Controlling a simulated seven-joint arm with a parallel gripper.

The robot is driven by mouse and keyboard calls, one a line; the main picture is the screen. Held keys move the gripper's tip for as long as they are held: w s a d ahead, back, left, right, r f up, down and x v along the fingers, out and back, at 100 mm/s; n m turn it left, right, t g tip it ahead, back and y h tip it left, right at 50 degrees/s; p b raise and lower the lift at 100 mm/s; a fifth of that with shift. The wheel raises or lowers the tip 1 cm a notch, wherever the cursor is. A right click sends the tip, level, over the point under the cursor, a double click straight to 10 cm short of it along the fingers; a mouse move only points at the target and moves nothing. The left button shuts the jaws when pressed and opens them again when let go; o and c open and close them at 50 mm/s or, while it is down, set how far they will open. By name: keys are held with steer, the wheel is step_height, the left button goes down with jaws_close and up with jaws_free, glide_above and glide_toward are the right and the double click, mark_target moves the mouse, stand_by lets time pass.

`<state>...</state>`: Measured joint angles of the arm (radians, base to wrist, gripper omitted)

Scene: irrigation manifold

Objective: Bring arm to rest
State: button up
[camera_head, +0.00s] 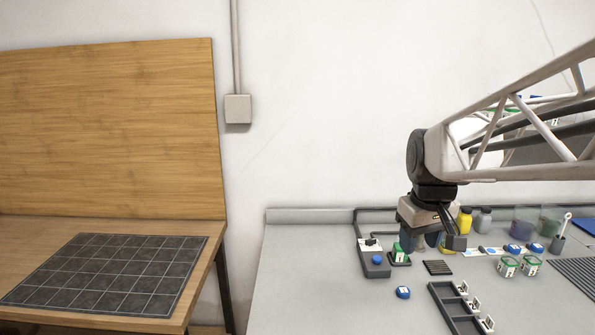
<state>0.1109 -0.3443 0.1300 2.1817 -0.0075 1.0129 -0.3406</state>
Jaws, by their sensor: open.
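My gripper (437,241) hangs from my arm over the grey bench (310,290), at the right of the head camera view. Its jaws are open and point down, with no object seen held between them. A green and white block (398,252) stands just left of the jaws, on a small dark base. I cannot tell how high the jaws are above the bench. My arm reaches in from the right edge and hides part of the back of the bench.
A grey unit with a blue knob (376,260) stands left of the gripper. A blue-topped piece (403,292) lies in front, beside a dark compartment tray (455,308). Yellow bottle (465,220) and cups stand behind. The bench's left part is clear. A wooden table with a gridded mat (110,274) stands left.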

steer(key=s+a+f+m, duration=0.1)
steer(key=s+a+f, duration=0.1)
steer(key=s, duration=0.7)
steer(key=s+a+f+m, duration=0.1)
steer(key=s+a+f, duration=0.2)
steer(key=s, duration=0.6)
step_height(320, 180, down, 2)
steer(key=shift+s+f+m+t, duration=0.15)
steer(key=shift+s+m+t, duration=0.2)
steer(key=shift+m+t, duration=0.05)
stand_by(1.8)
